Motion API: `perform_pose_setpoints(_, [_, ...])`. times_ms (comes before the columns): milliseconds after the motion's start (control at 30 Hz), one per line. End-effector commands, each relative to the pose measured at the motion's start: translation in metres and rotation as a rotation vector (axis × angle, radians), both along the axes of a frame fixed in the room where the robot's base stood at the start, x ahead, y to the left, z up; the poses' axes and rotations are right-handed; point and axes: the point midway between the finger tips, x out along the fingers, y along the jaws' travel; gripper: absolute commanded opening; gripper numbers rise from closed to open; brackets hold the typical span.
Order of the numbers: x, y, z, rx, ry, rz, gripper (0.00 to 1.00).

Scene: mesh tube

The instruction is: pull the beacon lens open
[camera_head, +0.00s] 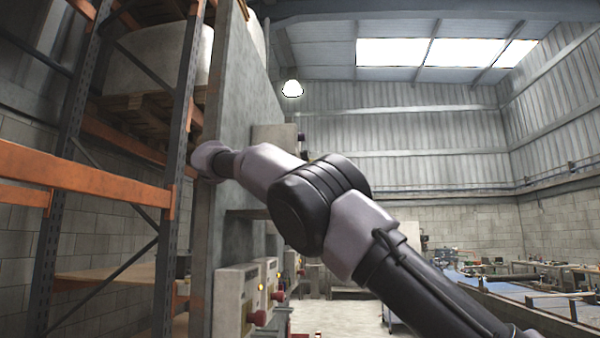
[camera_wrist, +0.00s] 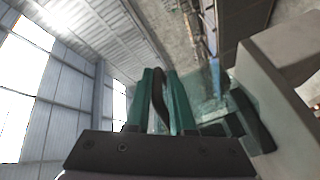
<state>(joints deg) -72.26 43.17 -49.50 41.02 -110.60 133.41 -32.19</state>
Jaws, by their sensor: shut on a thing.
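In the wrist view my gripper (camera_wrist: 159,76) has two teal fingers closed on a thin, dark, curved piece (camera_wrist: 157,105), which looks like the handle of the beacon lens. Right of the fingers is a see-through greenish body (camera_wrist: 203,108), which looks like the lens itself. Dark hinge-like parts (camera_wrist: 243,122) sit between it and a beige box (camera_wrist: 285,75). How far the lens stands open I cannot tell. In the head view my arm reaches to the grey panel at the left, and the gripper and lens are hidden there.
The grey upright panel (camera_head: 232,95) carries beige boxes (camera_head: 232,290) with red knobs (camera_head: 258,318) below my arm. An orange and grey rack (camera_head: 85,178) stands at the left. A long blue bench (camera_head: 490,290) is at the right. Open floor shows beyond the arm.

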Motion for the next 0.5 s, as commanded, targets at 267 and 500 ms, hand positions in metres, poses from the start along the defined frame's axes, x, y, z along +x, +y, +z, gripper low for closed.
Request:
perform_pose_setpoints(267, [-0.0017,-0.0022,0.0096,-0.007,-0.016,0.004,0.45])
perform_pose_setpoints(500, [-0.0008,-0.0012,0.0058,-0.005,-0.01,0.003,0.45])
